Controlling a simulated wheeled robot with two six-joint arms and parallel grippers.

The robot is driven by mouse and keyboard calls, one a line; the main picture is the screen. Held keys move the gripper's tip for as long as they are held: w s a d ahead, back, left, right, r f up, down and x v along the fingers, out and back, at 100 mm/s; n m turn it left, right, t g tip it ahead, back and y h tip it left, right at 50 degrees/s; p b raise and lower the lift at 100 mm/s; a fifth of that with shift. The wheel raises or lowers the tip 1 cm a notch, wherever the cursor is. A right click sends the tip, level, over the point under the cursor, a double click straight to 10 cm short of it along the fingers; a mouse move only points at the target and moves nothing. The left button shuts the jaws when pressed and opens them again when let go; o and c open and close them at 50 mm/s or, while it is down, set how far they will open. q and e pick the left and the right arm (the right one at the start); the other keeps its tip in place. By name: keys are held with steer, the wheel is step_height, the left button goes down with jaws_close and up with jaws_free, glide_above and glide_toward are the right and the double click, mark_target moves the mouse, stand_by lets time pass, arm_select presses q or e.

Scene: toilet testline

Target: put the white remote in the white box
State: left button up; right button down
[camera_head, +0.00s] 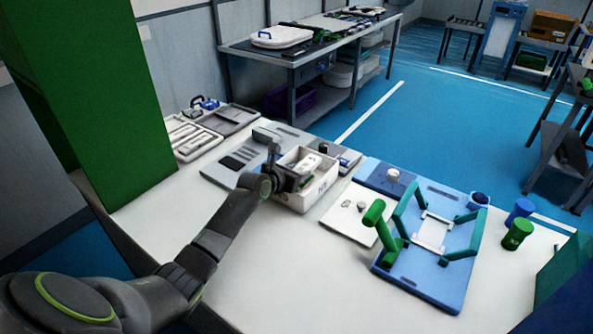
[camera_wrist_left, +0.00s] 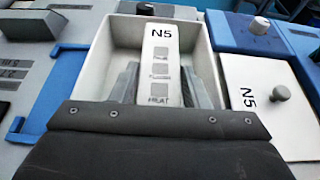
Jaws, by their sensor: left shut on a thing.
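The white remote (camera_wrist_left: 160,55), marked N5 and HEAT with grey buttons, is between the two fingers of my left gripper (camera_wrist_left: 160,88) in the wrist view. The gripper is shut on it. The remote is over or inside the open white box (camera_wrist_left: 98,62); I cannot tell if it touches the floor of the box. In the head view the white box (camera_head: 322,189) stands on the table, with my left gripper (camera_head: 290,178) at its left side. The gripper hides part of the box's inside. My right gripper is not in view.
A white lid (camera_head: 346,216) with a knob lies right of the box. A blue board (camera_head: 440,284) with green posts stands further right. Grey trays (camera_head: 235,120) lie at the back left. Blue and green cups (camera_head: 517,234) stand at the right. The front of the table is clear.

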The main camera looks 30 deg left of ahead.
arm_select(q)
steer(key=shift+f, duration=0.4)
steer(key=o, duration=1)
steer(key=shift+r, duration=0.1)
steer(key=shift+r, duration=0.35)
steer(key=v, duration=0.3)
steer(key=shift+r+p, duration=0.2)
steer(key=shift+p, duration=0.1)
steer(key=p+v, duration=0.6)
steer(key=v, duration=0.3)
steer(key=shift+p, duration=0.3)
steer(key=shift+f, duration=0.15)
